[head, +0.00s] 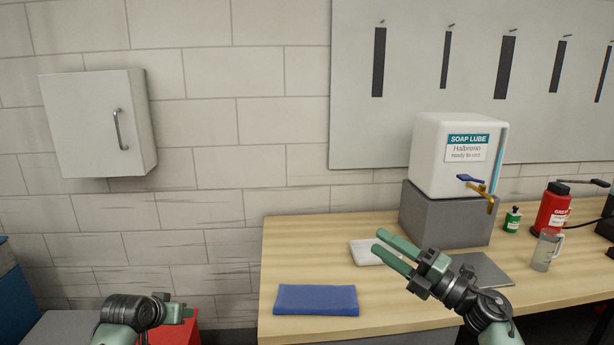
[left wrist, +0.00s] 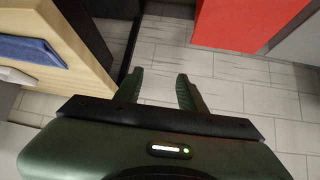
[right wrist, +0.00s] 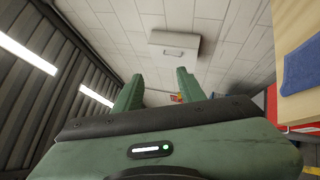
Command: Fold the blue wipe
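The blue wipe (head: 316,299) lies flat near the left front corner of the wooden table (head: 292,240), a rectangle with its long side along the front edge. It also shows in the left wrist view (left wrist: 30,49) and the right wrist view (right wrist: 302,68). My right gripper (head: 377,242) is open and empty, above the table to the right of the wipe, its fingers pointing up and left. My left gripper (left wrist: 160,80) is open and empty, left of the table and off the wipe. In the head view its fingers hardly show.
A white folded cloth or pad (head: 366,252) lies behind my right gripper. A grey block (head: 440,218) bears the white soap lube container (head: 437,155). A grey mat (head: 490,272), a clear jug (head: 546,251), a green bottle (head: 512,219) and a red bottle (head: 552,210) stand right. Bare wood surrounds the wipe.

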